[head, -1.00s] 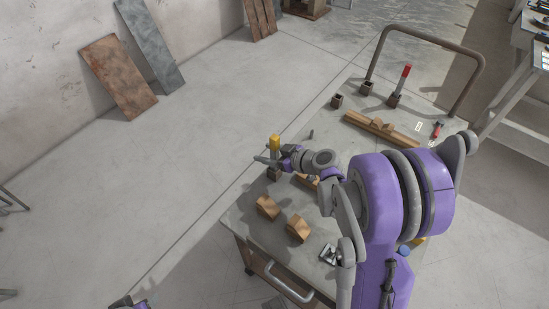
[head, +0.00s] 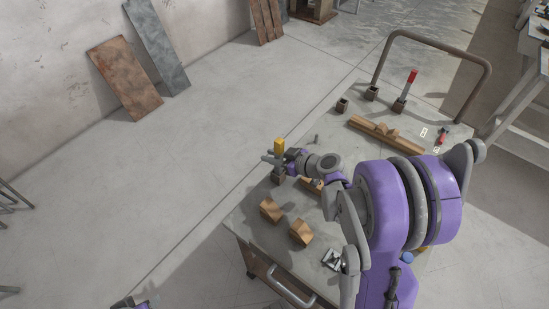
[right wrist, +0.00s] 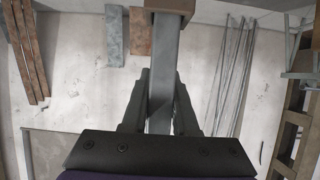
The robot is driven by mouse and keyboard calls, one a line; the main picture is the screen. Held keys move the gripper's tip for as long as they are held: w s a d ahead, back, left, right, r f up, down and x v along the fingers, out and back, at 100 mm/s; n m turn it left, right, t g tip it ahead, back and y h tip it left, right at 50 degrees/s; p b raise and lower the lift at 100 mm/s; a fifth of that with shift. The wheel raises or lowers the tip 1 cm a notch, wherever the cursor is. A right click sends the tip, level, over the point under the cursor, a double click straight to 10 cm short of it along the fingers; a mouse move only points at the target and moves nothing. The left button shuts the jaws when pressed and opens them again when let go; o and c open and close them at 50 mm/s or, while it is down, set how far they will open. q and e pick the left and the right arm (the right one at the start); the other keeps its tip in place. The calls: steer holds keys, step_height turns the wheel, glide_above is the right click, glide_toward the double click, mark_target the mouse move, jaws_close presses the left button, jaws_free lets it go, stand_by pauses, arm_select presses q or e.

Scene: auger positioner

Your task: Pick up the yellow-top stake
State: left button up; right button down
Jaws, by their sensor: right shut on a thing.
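In the right wrist view the grey shaft of the stake (right wrist: 164,75) runs between the two fingers, with the brown socket (right wrist: 170,5) at the picture's top edge. Whether the shaft's foot is inside the socket cannot be told. Part of my left arm shows at the bottom left edge of the head view; its gripper (head: 124,302) is barely visible.
The cart top (head: 250,230) also holds a red-top stake (head: 411,77) in a socket, empty sockets (head: 342,105), a long wooden piece (head: 385,135) and wooden blocks (head: 271,210). A curved handle (head: 430,43) rises at the cart's far end.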

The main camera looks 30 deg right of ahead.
step_height(320, 180, up, 7)
steer(key=p, duration=0.2)
steer(key=s+d, duration=0.3)
steer(key=s, duration=0.5)
steer(key=s+d+b, duration=0.1)
steer(key=s+d, duration=0.2)
steer(key=s, duration=0.5)
steer(key=shift+s+d, duration=0.2)
steer(key=shift+d, duration=0.2)
